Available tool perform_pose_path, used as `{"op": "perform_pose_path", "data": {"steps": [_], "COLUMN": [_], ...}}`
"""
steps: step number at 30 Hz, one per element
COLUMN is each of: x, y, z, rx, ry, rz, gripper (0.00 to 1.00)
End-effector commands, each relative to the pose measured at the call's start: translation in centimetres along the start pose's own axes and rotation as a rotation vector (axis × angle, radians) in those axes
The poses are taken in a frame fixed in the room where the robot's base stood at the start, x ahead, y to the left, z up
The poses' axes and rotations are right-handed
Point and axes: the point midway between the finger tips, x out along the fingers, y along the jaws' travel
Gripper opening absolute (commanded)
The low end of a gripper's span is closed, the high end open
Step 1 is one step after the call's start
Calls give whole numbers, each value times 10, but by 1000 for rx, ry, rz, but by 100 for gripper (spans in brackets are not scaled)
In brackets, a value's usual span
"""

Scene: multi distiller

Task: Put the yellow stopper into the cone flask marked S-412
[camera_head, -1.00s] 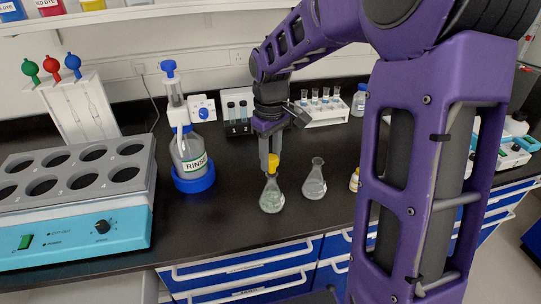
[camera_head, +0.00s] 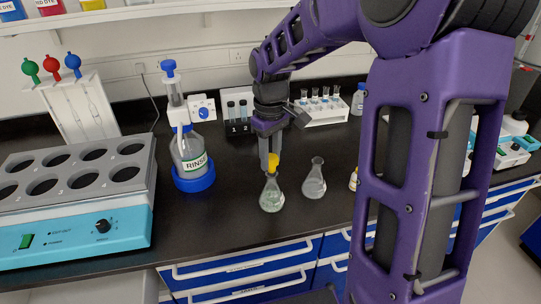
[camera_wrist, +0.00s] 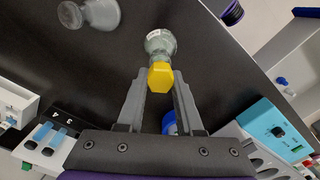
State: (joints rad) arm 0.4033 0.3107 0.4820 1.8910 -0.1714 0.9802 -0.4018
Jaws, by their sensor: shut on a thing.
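The yellow stopper (camera_head: 273,162) is at the mouth of a clear cone flask (camera_head: 271,195) that stands upright on the black bench. My gripper (camera_head: 269,160) comes down from above and is shut on the stopper. In the wrist view the yellow stopper (camera_wrist: 161,75) lies between the two fingertips, in line with the cone flask (camera_wrist: 160,42) behind it. How deep the stopper sits in the neck cannot be told. A second clear cone flask (camera_head: 314,183) stands open just to the right. No S-412 marking is readable on either flask.
A rinse bottle (camera_head: 189,155) in a blue base stands to the left, with a blue heating block (camera_head: 75,235) beyond it. A dark vial rack (camera_head: 238,128) and a white tube rack (camera_head: 325,116) stand behind. The bench in front of the flasks is clear.

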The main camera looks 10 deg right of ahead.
Motion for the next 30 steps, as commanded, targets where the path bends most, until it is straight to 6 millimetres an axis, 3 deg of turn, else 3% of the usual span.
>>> {"op": "perform_pose_path", "data": {"steps": [30], "x": [16], "y": [0], "z": [0], "rx": [0], "ry": [0], "rz": [0], "gripper": [0]}}
